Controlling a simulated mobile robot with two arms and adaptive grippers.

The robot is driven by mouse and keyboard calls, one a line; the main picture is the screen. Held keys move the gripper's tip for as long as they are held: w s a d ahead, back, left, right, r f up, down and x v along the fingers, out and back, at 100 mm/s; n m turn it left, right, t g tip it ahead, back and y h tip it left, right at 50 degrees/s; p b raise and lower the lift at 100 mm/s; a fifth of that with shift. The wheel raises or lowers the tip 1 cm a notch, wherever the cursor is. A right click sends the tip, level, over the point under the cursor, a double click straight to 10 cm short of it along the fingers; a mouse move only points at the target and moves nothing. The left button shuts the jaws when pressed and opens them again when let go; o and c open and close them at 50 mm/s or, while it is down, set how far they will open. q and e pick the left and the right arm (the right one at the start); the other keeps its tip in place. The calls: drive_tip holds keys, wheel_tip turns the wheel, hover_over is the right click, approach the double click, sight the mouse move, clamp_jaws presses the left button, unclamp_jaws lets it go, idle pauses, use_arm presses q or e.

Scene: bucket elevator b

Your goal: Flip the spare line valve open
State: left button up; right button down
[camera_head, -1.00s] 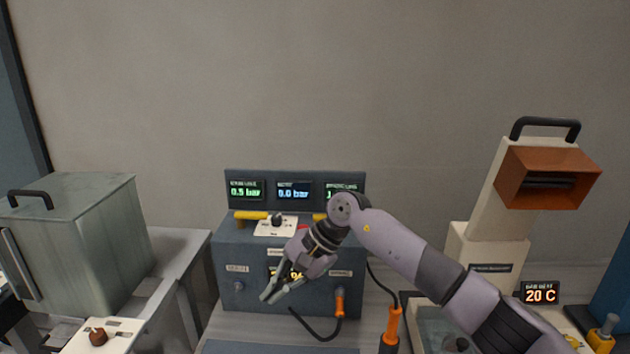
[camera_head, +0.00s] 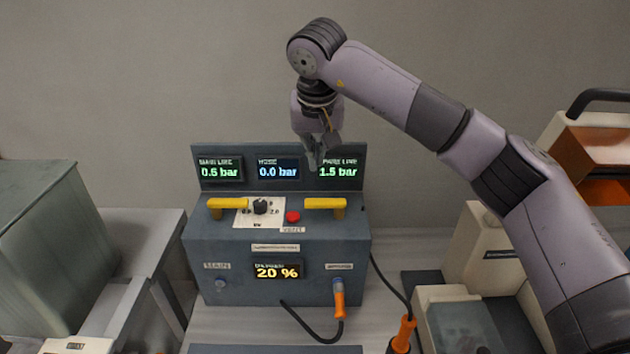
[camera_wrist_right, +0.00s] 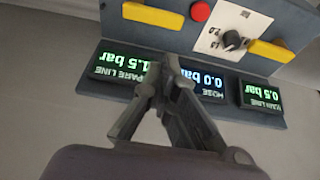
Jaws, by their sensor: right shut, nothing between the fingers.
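The dark blue-grey control box (camera_head: 225,245) stands in the middle of the head view. Its spare line valve, a yellow lever (camera_head: 325,204), lies flat across the right of the top, below the spare line display (camera_head: 338,170) reading 1.5 bar. In the right wrist view this lever (camera_wrist_right: 152,15) is at the top left. My right gripper (camera_head: 315,160) is shut and empty, pointing down above and behind the lever, in front of the displays and apart from the lever. It also shows in the right wrist view (camera_wrist_right: 165,75). My left gripper is not in view.
A second yellow lever (camera_head: 229,204), a black knob (camera_head: 261,207) and a red button (camera_head: 293,217) share the box top. An orange-handled plug (camera_head: 338,298) with a cable is at the front. A grey metal bin (camera_head: 40,235) stands left.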

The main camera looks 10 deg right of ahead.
drive_tip(key=p+x, duration=0.3)
drive_tip(key=x, duration=0.6)
drive_tip(key=shift+w, duration=0.1)
drive_tip(key=shift+w+f+p, duration=0.15)
drive_tip(key=shift+f+p, duration=0.15)
drive_tip(key=shift+f, duration=0.25)
